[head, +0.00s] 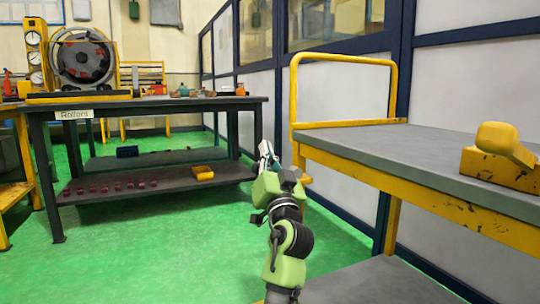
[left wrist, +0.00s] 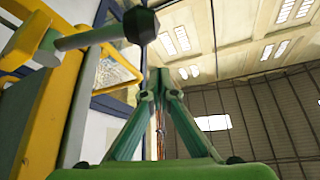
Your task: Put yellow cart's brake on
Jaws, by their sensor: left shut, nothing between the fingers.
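The yellow cart (head: 400,183) stands at the right in the head view, with a grey top and a yellow push handle (head: 345,58) at its far end. My left gripper (head: 265,152) is beside the cart's left side, near its far corner, and is shut and empty. In the left wrist view, the gripper's (left wrist: 158,78) fingertips meet and point up. A dark lever (left wrist: 92,37) with a ball knob (left wrist: 141,24) sticks out from the yellow cart part (left wrist: 35,95) at the left, and looks like the brake. The knob appears just above the fingertips; I cannot tell whether they touch. The lever is not discernible in the head view.
A yellow block-like object (head: 505,165) lies on the cart top at the right. A dark workbench (head: 160,103) labelled "Rotors" stands at the left, with a lower shelf. Windowed wall panels (head: 340,90) stand behind the cart. Green floor (head: 150,250) is clear at the front left.

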